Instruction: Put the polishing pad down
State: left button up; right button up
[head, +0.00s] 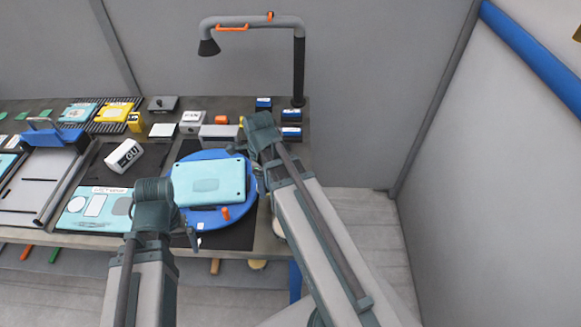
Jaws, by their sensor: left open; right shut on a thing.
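My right gripper (260,180) is at the right edge of the blue round turntable (187,223), mostly hidden by its own wrist and arm. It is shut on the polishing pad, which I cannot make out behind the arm. A light teal panel (210,182) with rounded corners lies flat on the turntable. My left gripper (192,238) is open and empty, low by the front left of the turntable, partly hidden by its wrist. A small orange piece (225,213) is on the turntable just in front of the panel.
A grey lamp-like arm (299,70) stands at the back right. Small blue boxes (291,115) line the right edge. A white labelled block (124,156) and a teal tray (75,221) lie left. The black mat (240,237) is bare at front right. Floor is clear right of the table.

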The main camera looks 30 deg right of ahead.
jog(key=w+d, duration=0.3)
jog(key=d, duration=0.1)
jog(key=w+d+f+b, duration=0.1)
jog(key=w+d, duration=0.2)
jog(key=d, duration=0.1)
jog(key=w+d, duration=0.2)
jog(key=d, duration=0.3)
jog(key=shift+w+d+f, duration=0.1)
jog(key=shift+w+f, duration=0.1)
jog(key=shift+w, duration=0.2)
notch_tip(320, 180, down, 4)
jog(key=b, duration=0.4)
jog(key=shift+d+r, duration=0.1)
jog(key=shift+r, duration=0.1)
jog(key=shift+f, duration=0.25)
jog(key=o, duration=1.1)
jog(key=shift+r, duration=0.15)
jog(key=shift+o, duration=0.2)
jog(key=shift+r, duration=0.1)
notch_tip(320, 180, up, 12)
jog(key=p, duration=1.2)
